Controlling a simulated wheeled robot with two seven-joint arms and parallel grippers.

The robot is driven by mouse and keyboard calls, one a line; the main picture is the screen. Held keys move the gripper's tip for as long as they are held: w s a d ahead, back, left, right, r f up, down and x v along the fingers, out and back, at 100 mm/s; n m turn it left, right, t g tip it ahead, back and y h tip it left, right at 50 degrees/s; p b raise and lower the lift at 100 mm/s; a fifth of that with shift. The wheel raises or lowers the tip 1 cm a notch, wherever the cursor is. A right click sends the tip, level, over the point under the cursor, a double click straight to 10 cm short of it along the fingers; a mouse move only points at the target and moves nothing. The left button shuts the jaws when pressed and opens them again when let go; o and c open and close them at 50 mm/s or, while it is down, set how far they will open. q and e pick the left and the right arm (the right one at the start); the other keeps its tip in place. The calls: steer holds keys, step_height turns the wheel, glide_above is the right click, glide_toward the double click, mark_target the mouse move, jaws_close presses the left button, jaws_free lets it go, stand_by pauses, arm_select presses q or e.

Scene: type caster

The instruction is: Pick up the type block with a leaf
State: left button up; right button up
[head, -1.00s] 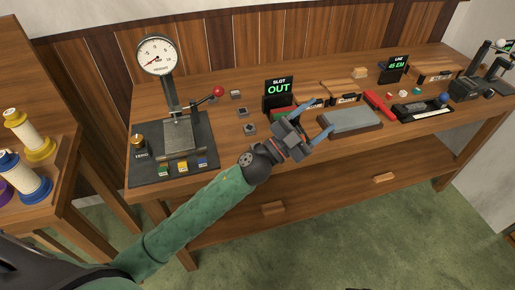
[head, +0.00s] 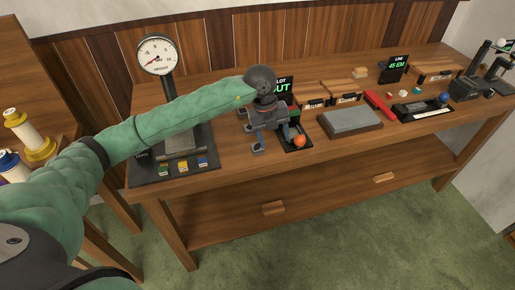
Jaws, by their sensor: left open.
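My left gripper (head: 272,143) is open above the bench, left of a dark tray with an orange knob. Its two fingers point down and toward the front edge, and nothing shows between them. My left arm crosses above the press and hides much of the bench behind it. A small grey block (head: 241,111) shows in part just left of the gripper. No leaf mark can be made out on any block. My right gripper is not in view.
The press with its dial (head: 155,56) stands at the left. The dark tray with the orange knob (head: 299,141) and a grey stone slab (head: 350,122) are right of the gripper. A red bar (head: 379,105) lies farther right. The bench front between press and gripper is clear.

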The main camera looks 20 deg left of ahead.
mark_target(258, 146)
arm_select(q)
steer(key=a+y, duration=0.1)
steer(key=a, duration=0.1)
steer(key=w+a+n+y, duration=0.1)
steer(key=a, duration=0.1)
steer(key=w+a+r+y, duration=0.1)
steer(key=a, duration=0.1)
steer(key=shift+r, duration=0.1)
step_height(258, 146, down, 2)
steer(key=shift+f+p, duration=0.25)
steer(key=shift+p, duration=0.3)
steer(key=f+p, duration=0.1)
steer(key=f, duration=0.1)
steer(key=f+p, duration=0.1)
steer(key=f, duration=0.1)
steer(key=shift+s+d+f+p, duration=0.1)
steer(key=shift+s+d+p, duration=0.1)
steer(key=shift+p, duration=0.15)
steer(key=shift+f, duration=0.5)
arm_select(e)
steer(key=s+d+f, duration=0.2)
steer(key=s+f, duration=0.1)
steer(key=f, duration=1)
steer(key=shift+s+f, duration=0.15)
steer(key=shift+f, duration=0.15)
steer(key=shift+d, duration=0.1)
arm_select(q)
steer(key=c, duration=1.2)
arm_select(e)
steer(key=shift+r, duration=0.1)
